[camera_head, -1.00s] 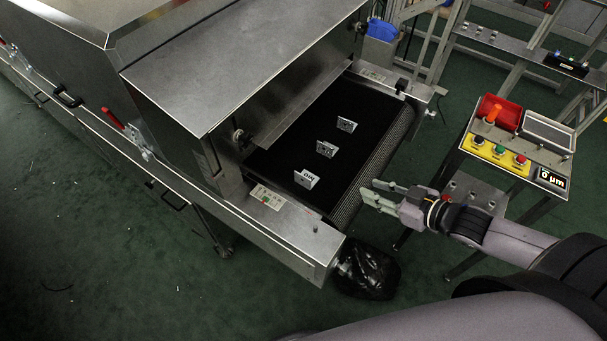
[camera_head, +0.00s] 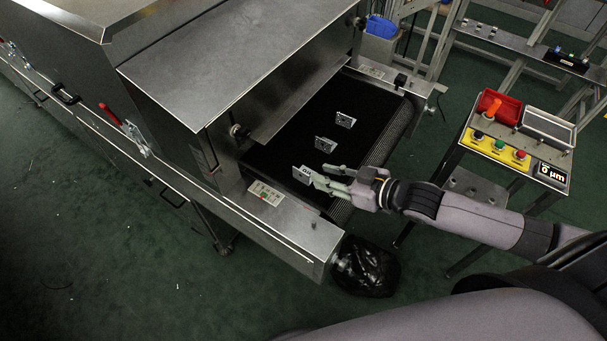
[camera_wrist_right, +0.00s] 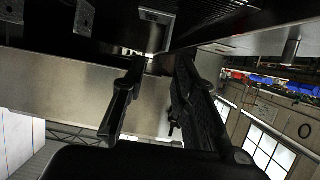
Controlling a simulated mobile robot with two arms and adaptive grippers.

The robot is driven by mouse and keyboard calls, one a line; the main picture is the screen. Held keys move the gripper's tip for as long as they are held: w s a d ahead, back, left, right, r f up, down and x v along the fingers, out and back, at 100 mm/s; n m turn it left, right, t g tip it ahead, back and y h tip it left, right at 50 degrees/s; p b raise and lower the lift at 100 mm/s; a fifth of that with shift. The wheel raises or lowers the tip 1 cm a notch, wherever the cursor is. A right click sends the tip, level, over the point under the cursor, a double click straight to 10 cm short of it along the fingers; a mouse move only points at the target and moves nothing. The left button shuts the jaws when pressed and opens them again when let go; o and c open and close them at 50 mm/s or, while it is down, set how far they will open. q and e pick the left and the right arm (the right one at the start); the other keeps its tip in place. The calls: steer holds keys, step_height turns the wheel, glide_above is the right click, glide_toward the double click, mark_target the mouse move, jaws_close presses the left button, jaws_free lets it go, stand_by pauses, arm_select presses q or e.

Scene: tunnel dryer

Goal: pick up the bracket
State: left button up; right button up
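Three small metal brackets stand on the black belt at the dryer's mouth. The near bracket (camera_head: 304,176) bears dark marks; the middle bracket (camera_head: 325,145) and the far bracket (camera_head: 344,120) stand further back. My right gripper (camera_head: 318,175) is open, its fingertips just right of the near bracket in the head view. I cannot tell whether they touch it. In the right wrist view the two fingers (camera_wrist_right: 153,72) are spread, with a light grey shape near their tips that I cannot identify surely. Two brackets show there at the upper left. My left gripper is not in view.
The belt (camera_head: 378,112) lies between metal side rails, under the dryer's hood (camera_head: 235,60). A black bag (camera_head: 366,266) hangs below. A button stand (camera_head: 500,150) with a red bin (camera_head: 500,107) is at right.

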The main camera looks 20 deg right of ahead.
mark_target(301, 172)
steer(key=x, duration=0.5)
steer(key=p+x, duration=0.1)
steer(key=x, duration=0.2)
steer(key=shift+s+a+f, duration=0.1)
steer(key=shift+a+f, duration=0.1)
steer(key=shift+f, duration=0.2)
steer(key=shift+c, duration=0.2)
jaws_close()
